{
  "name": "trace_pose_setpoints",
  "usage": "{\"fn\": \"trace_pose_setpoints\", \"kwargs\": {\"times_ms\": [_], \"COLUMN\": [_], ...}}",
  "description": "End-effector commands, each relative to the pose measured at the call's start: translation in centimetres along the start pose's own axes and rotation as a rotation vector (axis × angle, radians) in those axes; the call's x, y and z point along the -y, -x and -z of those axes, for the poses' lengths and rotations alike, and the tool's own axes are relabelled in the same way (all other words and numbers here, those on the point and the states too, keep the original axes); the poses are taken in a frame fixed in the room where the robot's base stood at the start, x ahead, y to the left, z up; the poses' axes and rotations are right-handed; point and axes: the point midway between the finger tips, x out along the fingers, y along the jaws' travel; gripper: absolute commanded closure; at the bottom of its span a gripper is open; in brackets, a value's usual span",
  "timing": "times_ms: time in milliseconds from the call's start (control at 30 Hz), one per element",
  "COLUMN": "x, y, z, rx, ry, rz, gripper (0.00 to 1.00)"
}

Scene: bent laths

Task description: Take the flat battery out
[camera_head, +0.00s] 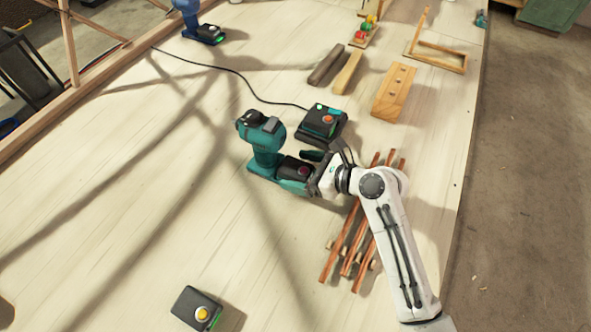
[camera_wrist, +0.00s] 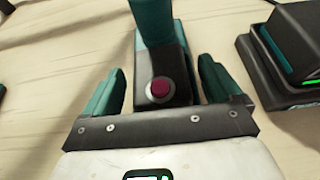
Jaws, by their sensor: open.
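A teal drill (camera_head: 263,140) stands upright on the pale board, left of my gripper. A dark battery (camera_head: 290,168) with a red button sits at its foot. The wrist view shows this battery (camera_wrist: 178,62) head-on, its red button (camera_wrist: 159,88) facing me, with the teal drill (camera_wrist: 152,20) behind. My gripper (camera_wrist: 159,66) is open. Its teal fingers stand on either side of the battery, with a gap visible on each side. In the head view my gripper (camera_head: 303,171) partly hides the battery's near end.
A charger holding a battery (camera_head: 322,122) stands close behind my gripper, cable trailing left. Another battery with a yellow button (camera_head: 197,308) lies in front. Reddish laths (camera_head: 345,245) lie under my arm. Wooden blocks (camera_head: 393,92) stand farther back. The board's left middle is clear.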

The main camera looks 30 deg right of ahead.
Motion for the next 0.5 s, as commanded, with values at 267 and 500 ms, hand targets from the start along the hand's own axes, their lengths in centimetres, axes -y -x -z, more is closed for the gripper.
{"fn": "trace_pose_setpoints", "kwargs": {"times_ms": [267, 500], "x": [0.01, 0.01], "y": [-0.26, -0.24], "z": [0.03, 0.03], "rx": [0.000, 0.000], "ry": [0.001, 0.001], "rz": [0.001, 0.001], "gripper": [0.09, 0.32]}}
